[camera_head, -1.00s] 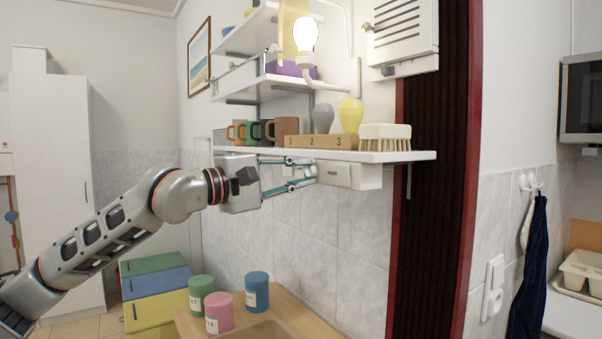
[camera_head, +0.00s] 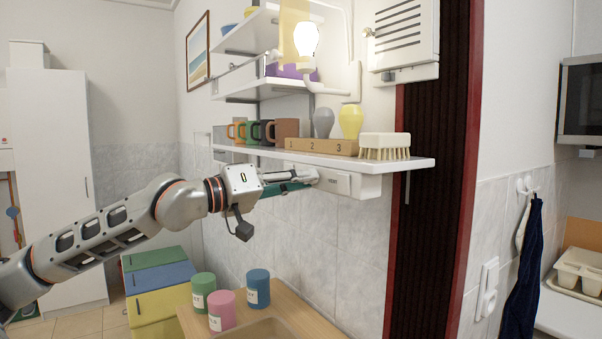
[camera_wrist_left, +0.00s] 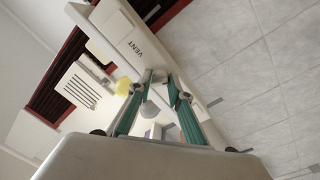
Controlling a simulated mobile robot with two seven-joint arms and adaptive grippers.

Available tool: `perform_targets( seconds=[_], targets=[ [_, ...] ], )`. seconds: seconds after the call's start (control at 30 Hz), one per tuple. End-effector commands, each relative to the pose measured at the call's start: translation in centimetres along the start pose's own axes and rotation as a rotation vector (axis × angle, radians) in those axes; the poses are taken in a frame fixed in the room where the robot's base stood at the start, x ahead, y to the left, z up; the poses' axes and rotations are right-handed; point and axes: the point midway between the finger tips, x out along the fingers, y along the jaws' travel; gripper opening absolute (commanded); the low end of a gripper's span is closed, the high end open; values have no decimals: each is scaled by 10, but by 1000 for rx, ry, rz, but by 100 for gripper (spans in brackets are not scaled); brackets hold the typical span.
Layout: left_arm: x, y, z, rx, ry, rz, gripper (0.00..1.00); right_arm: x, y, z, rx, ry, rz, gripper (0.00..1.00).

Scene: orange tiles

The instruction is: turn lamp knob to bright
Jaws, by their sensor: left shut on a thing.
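The lamp bulb (camera_head: 306,40) glows white at the top centre, beside the upper shelves. A white box (camera_head: 352,185) is fixed under the lower shelf; in the left wrist view the box (camera_wrist_left: 120,32) carries the word VENT. My left gripper (camera_head: 308,178) reaches in from the left to the box's left part. In the left wrist view its green-sided fingers (camera_wrist_left: 162,85) come close together near the box. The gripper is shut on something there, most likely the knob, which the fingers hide. I cannot read any setting. My right gripper is not in view.
The lower shelf (camera_head: 422,163) runs just above my fingers, bearing mugs (camera_head: 285,130), a numbered wooden block (camera_head: 320,147) and a brush (camera_head: 384,145). Three canisters (camera_head: 258,289) stand on the counter below. The air between shelf and counter is clear.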

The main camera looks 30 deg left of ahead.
Motion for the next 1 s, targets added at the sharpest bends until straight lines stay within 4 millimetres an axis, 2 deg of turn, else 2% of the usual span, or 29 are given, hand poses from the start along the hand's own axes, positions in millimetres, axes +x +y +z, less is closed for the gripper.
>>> perform_targets(
  seconds=[0.37,0.67,1.0],
  targets=[
    [1,-2,2,351,-35,1,0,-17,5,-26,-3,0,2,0],
    [0,-3,2,625,-51,8,0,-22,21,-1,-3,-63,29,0],
    [0,-4,2,849,-65,14,0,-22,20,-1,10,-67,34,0]
  ],
)
